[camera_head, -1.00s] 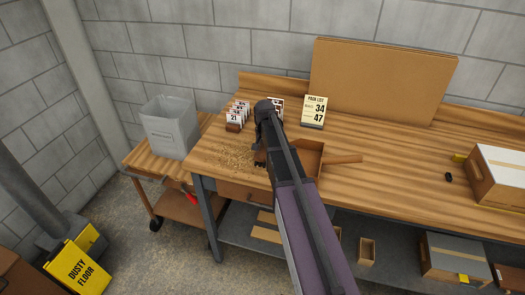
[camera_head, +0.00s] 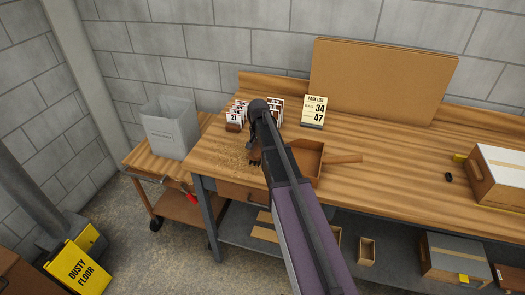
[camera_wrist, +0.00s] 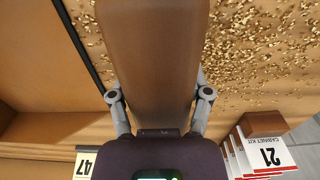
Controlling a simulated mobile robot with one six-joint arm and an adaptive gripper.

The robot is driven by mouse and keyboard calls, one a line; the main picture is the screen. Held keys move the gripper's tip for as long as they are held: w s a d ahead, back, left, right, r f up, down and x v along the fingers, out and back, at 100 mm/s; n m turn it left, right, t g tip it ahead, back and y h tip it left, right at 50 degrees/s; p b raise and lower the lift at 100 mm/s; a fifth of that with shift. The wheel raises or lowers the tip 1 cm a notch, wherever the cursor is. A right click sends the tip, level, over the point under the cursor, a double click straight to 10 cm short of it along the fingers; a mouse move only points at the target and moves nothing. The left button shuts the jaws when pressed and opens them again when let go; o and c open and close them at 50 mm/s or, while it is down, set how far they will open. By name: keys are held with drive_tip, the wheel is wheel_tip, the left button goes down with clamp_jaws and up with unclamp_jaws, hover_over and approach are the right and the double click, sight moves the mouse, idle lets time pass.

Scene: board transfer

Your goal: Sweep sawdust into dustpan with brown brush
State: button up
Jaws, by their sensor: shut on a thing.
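My gripper (camera_wrist: 160,95) is shut on the brown brush (camera_wrist: 150,45), with one finger on each side of its broad body. In the head view my gripper (camera_head: 255,157) is low over the bench, and my arm hides most of the brush. Sawdust (camera_head: 226,158) lies scattered on the bench left of the brush. In the wrist view the sawdust (camera_wrist: 255,50) lies to the right of the brush, with some at its left by the pan's lip. The brown dustpan (camera_head: 309,160) sits right of the brush, its handle pointing right. Its dark lip shows in the wrist view (camera_wrist: 82,45).
Numbered cards (camera_head: 234,118) stand behind the sawdust, and a sign reading 34 and 47 (camera_head: 313,111) stands behind the pan. A grey bin (camera_head: 170,128) is on the left cart. A box (camera_head: 497,175) is at the right. The bench between pan and box is mostly clear.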

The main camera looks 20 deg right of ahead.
sight(231, 150)
drive_tip(key=shift+w+a+f, duration=0.1)
drive_tip(key=shift+w+a, duration=0.3)
drive_tip(key=shift+a, duration=0.2)
drive_tip(key=shift+w+a, duration=1.05)
drive_tip(key=shift+a, duration=0.3)
drive_tip(key=shift+w+a, duration=0.5)
drive_tip(key=shift+a, duration=0.25)
drive_tip(key=shift+w+a, duration=0.45)
drive_tip(key=shift+a, duration=0.25)
drive_tip(key=shift+w+a, duration=0.55)
drive_tip(key=shift+a, duration=0.2)
drive_tip(key=shift+w+a, duration=0.55)
drive_tip(key=shift+a, duration=0.15)
drive_tip(key=shift+r+p, duration=3.05)
